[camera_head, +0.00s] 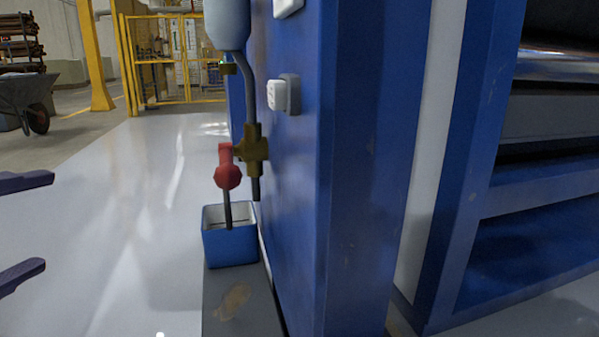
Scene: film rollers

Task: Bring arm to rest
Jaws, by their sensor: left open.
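My left gripper (36,223) shows at the left edge of the head view. Its two dark fingers are spread apart, one above the other, and nothing is between them. It is over the pale floor, clear of the blue machine (350,150). The rest of the left arm is outside the picture. My right gripper is not in view.
On the machine's left side are a brass valve (252,150), a red handle (228,175) and a small blue box (230,244) on a grey ledge (238,305). A yellow fence (130,70) and a wheelbarrow (28,95) stand behind. Pale floor (130,210) is free.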

